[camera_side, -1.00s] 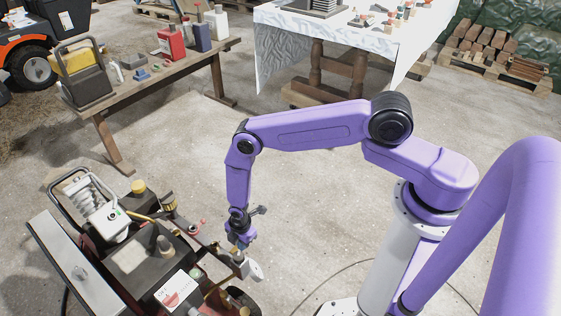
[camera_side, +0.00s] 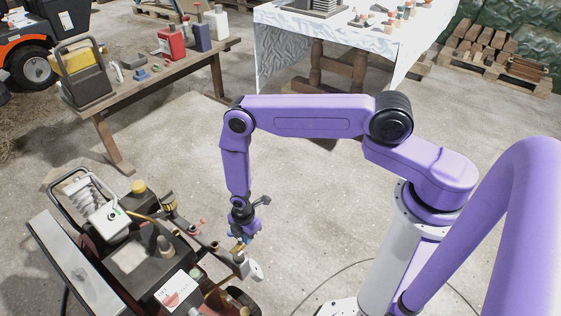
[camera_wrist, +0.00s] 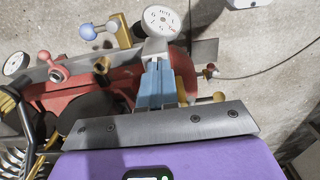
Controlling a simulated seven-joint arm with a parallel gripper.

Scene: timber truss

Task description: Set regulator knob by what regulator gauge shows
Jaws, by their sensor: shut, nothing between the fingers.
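My gripper (camera_side: 241,240) points down over the right end of the machine in the side view. In the wrist view its blue fingers (camera_wrist: 158,66) are together with nothing between them. A round white gauge (camera_wrist: 160,20) with dark tick marks lies just beyond the fingertips; its needle is too small to read. The gauge also shows as a white disc (camera_side: 256,272) below and right of my gripper. A second white gauge (camera_wrist: 16,63) is at the left edge. A red knob (camera_wrist: 57,73) and a blue knob (camera_wrist: 88,32) stand left of the fingers. I cannot tell which knob is the regulator's.
A compressor-like machine (camera_side: 135,257) fills the lower left, with pipes, a yellow cap (camera_side: 138,187) and a labelled panel. A wooden bench (camera_side: 150,85) with cans stands behind. The concrete floor right of the machine is mostly clear, with a thin cable across it.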

